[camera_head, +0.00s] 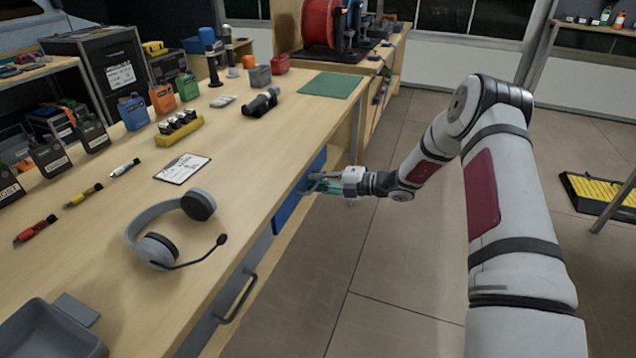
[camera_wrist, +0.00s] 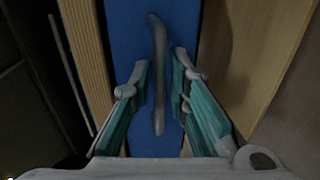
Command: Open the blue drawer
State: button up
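The blue drawer (camera_head: 288,212) is in the side of the long wooden workbench, just below the top; its front looks about flush with the bench side. In the wrist view the blue front (camera_wrist: 128,30) fills the middle, with a grey bar handle (camera_wrist: 157,60) running up and down the picture. My gripper (camera_head: 320,184) is at the drawer front. Its teal-padded fingers (camera_wrist: 161,72) are open, one on each side of the handle, with a gap visible on both sides. The handle is hidden behind my gripper in the head view.
A grey drawer with a dark handle (camera_head: 236,298) is nearer along the bench (camera_head: 225,155). A headset (camera_head: 165,235), a paper card (camera_head: 182,168) and a grey bin (camera_head: 50,335) lie on top. The floor (camera_head: 370,260) beside the bench is clear.

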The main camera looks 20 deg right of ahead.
grip_shut()
jog(key=f+p+v, duration=0.1)
jog(key=f+v, duration=0.1)
jog(key=v, duration=0.9)
jog(key=d+f+p+v, duration=0.1)
jog(key=f+v, duration=0.2)
jog(key=v, duration=0.9)
jog(key=shift+s+d, duration=0.15)
jog(key=shift+s, duration=0.25)
jog(key=shift+r, duration=0.1)
grip_release()
